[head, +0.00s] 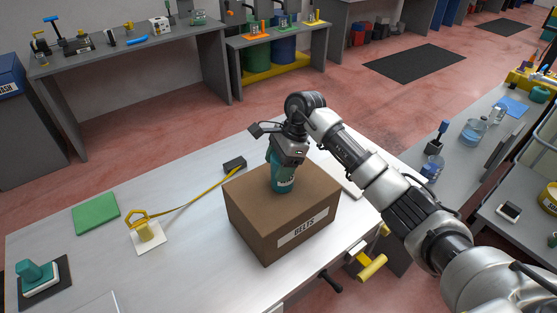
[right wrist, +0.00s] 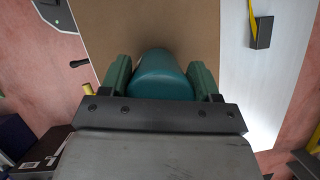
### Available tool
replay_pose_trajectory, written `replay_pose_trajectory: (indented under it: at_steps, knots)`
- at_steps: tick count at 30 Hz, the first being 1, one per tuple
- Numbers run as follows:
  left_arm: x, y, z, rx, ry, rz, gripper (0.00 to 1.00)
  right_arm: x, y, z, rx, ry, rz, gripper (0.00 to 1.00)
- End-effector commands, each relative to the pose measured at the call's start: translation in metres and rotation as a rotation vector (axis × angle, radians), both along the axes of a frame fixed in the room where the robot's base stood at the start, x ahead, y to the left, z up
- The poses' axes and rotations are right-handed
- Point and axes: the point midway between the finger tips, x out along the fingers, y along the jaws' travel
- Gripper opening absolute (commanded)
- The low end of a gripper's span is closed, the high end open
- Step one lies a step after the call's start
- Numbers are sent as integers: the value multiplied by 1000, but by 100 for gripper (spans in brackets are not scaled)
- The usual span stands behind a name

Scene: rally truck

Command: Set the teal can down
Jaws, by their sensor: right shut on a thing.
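The teal can (head: 283,181) is upright at the top of a brown cardboard box (head: 270,224) labelled "BELTS". My right gripper (head: 280,160) is shut on the can from above. In the right wrist view, the can (right wrist: 162,75) sits between the two green fingers of my right gripper (right wrist: 160,80), with the brown box top (right wrist: 205,25) beyond it. The can's bottom appears at or very near the box top; I cannot tell whether it touches. My left gripper is not in view.
The box stands on a pale workbench (head: 190,255). A green mat (head: 95,213), a yellow item on a white square (head: 147,231), a yellow strap with a black block (head: 234,164) and a teal tool (head: 38,275) lie left. A clamp (head: 370,267) is at the bench's right edge.

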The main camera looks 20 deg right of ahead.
Motion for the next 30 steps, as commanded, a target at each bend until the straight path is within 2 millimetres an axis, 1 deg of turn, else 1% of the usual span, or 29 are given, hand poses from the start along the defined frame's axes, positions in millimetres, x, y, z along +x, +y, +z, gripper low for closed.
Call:
replay_pose_trajectory:
  at_steps: [4, 8, 9, 13, 20, 24, 26, 29, 30]
  knots:
    - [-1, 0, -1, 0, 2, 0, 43, 0, 0, 0, 1, -2, -1, 29]
    - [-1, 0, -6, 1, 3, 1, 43, 0, 0, -3, 0, -2, -1, 29]
    - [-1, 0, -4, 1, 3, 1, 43, 0, 0, -3, 0, -1, -1, 66]
    - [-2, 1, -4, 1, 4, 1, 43, 0, 0, -2, 0, 0, -1, 86]
    - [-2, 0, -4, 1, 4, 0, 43, 0, 0, -2, 0, 0, -1, 87]
    - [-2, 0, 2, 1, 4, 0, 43, 0, 0, 3, 1, 0, -1, 87]
    - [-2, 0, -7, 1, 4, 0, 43, 1, -3, 6, 0, -3, -2, 87]
    - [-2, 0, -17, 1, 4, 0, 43, 2, -11, 20, 0, -6, -1, 87]
    - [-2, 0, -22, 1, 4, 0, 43, 3, -14, 29, -1, -7, -3, 87]
